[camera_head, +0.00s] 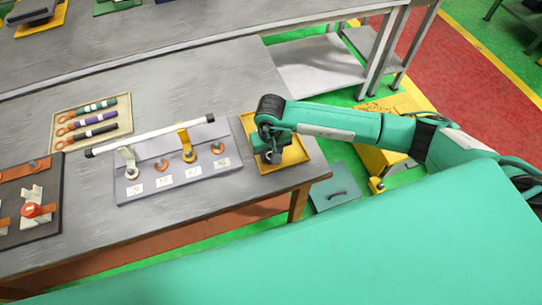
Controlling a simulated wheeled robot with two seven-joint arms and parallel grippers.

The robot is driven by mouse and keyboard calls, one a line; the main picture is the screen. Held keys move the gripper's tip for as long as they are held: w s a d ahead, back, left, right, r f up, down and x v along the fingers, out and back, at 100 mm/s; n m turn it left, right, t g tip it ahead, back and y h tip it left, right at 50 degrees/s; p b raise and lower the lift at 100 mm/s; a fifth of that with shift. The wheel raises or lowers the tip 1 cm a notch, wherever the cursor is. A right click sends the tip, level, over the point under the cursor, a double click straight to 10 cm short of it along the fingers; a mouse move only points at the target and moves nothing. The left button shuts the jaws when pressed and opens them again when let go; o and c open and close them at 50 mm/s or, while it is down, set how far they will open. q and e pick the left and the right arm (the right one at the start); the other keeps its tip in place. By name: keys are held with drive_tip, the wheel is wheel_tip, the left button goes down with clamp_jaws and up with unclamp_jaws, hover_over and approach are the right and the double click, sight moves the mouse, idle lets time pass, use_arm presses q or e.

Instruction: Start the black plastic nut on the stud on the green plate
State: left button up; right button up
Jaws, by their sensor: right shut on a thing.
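My right gripper (271,156) points down over the yellow tray (293,158) at the right end of the near bench. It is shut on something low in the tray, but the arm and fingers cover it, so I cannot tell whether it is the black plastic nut. A green plate (113,4) is partly in view at the top edge, on the back bench. I cannot make out a stud on it. My left gripper is not in view.
A grey fixture (208,168) with labels, two clamps and a white rod stands left of the yellow tray. Farther left are a beige tray (75,111) with striped handles and a dark board (52,216) with a red knob.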

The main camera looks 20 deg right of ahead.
wheel_tip(320, 180, up, 9)
drive_tip(key=p, duration=0.3)
idle(0.5)
drive_tip(key=shift+f, duration=0.1)
